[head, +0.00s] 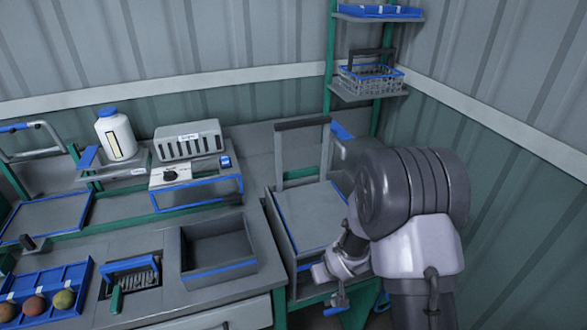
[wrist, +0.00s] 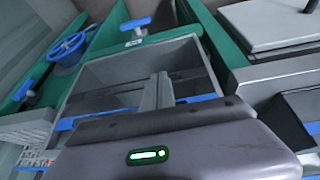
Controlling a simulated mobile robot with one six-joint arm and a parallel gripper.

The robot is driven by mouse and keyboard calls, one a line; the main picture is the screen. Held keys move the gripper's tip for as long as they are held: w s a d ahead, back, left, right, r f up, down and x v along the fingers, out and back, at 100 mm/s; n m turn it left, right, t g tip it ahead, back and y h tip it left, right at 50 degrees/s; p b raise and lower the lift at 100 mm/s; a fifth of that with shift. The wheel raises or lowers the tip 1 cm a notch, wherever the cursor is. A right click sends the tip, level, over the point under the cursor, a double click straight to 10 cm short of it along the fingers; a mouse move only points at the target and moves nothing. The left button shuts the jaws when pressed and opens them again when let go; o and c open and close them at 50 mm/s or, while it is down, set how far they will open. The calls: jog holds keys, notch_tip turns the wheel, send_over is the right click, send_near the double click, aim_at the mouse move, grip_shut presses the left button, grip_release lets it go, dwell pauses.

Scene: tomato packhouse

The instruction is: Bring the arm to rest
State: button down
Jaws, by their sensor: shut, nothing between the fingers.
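In the head view the fingertips are too small to make out clearly.
An empty grey tray (head: 218,250) sits on the bench left of my arm. Left of it are a blue tray (head: 75,277) with several tomatoes and a green-handled tool (head: 116,299). A white device (head: 195,180), a slotted box (head: 189,140) and a white bottle (head: 115,135) stand behind. A wire basket (head: 370,80) is on the rear shelf.

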jog(key=s+d+r+m, duration=0.15)
jog(key=s+r, duration=0.25)
jog(key=r, duration=0.4)
jog(key=s+d+r+m+b, duration=0.1)
jog(key=s+r+m, duration=0.15)
jog(key=r, duration=0.45)
jog(key=s+d+r+m, duration=0.1)
jog(key=s+r, duration=0.3)
jog(key=r, duration=0.4)
jog(key=s+a+r+m, duration=0.1)
jog(key=s+a+r, duration=0.1)
jog(key=s, duration=0.6)
jog(key=s+a+r+m+y, duration=0.1)
jog(key=s+r, duration=0.3)
jog(key=s, duration=0.4)
jog(key=shift+s+a+m+t+b, duration=0.15)
jog(key=shift+a+m+t+b, duration=0.2)
jog(key=shift+t+b, duration=0.1)
jog(key=shift+r, duration=0.1)
